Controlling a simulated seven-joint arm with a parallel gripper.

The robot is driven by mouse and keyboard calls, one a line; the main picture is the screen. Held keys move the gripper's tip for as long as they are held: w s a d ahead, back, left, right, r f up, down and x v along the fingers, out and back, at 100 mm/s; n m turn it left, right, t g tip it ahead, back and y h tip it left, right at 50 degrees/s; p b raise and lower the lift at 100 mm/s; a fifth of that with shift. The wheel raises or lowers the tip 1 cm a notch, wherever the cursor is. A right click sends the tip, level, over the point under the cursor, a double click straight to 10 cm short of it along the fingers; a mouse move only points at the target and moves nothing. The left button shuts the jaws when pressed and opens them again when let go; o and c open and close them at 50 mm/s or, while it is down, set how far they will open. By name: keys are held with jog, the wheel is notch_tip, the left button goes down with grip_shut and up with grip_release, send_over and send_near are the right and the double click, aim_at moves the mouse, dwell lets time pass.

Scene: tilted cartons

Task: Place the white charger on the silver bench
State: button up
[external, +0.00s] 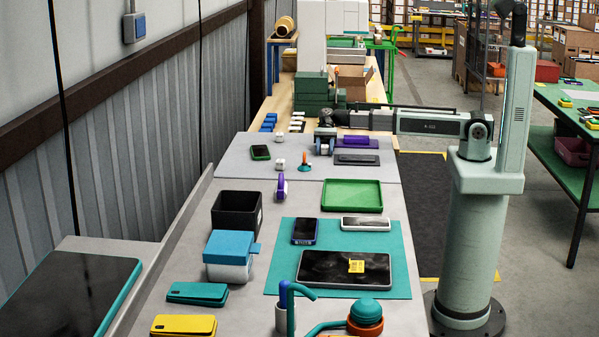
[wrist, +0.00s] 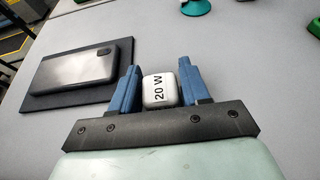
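My gripper (external: 325,147) has two blue fingers and points down over the grey-lilac mat. In the wrist view, the white charger (wrist: 159,90), marked "20 W", sits between the fingertips. The fingers appear to press on its two sides, so my gripper looks shut on it. The silver bench (external: 183,240) is the long light-grey surface in front of and around the mat.
A green tray (external: 352,195), black bin (external: 237,213) and teal mat (external: 278,262) stand nearer. Bare bench shows between them.

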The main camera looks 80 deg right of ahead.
aim_at(325, 146)
jog(key=c, duration=0.7)
jog(key=shift+r, duration=0.15)
notch_tip(325, 146, up, 10)
jog(key=shift+d+f, duration=0.1)
jog(key=shift+f, duration=0.05)
